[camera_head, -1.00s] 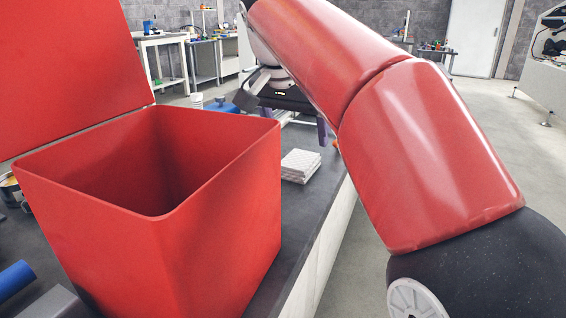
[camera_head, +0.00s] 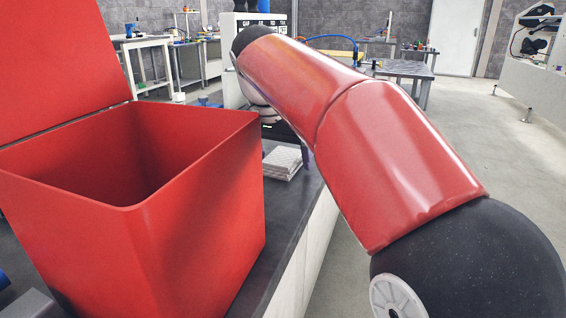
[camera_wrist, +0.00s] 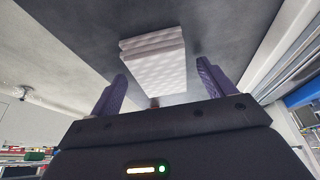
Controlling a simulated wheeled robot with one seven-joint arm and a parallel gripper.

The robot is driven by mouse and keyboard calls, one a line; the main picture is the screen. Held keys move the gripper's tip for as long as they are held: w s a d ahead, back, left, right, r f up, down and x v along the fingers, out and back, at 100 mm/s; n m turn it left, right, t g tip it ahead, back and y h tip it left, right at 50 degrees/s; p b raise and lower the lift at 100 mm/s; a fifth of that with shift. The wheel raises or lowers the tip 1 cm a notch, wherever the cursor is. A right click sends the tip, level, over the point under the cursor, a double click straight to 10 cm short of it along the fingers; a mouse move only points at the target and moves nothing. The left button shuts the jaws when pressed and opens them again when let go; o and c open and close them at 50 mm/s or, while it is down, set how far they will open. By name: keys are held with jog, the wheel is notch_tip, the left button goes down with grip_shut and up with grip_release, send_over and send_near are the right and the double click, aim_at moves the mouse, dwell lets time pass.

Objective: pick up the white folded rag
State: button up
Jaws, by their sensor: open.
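The white folded rag (camera_head: 283,162) lies on the dark bench top, just right of the red box in the head view. In the wrist view the rag (camera_wrist: 154,62) is a layered, dimpled white stack in the upper middle. My gripper (camera_wrist: 160,86) shows there with its two purple fingers spread wide. The rag lies ahead of the fingers and between their lines, and I see no finger touching it. In the head view my arm hides most of the gripper.
A large open red box (camera_head: 195,205) with a raised lid stands on the dark bench (camera_head: 284,215), close left of the rag. The bench's pale front side drops to the floor at right. Other tables (camera_head: 405,69) stand far behind.

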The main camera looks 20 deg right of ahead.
aim_at(282, 158)
jog(key=shift+f, duration=0.25)
jog(key=c, duration=1.1)
jog(key=shift+o, duration=0.2)
notch_tip(282, 158, up, 11)
jog(key=p, duration=0.2)
jog(key=shift+f, duration=0.2)
jog(key=o, duration=0.4)
jog(key=c, duration=0.3)
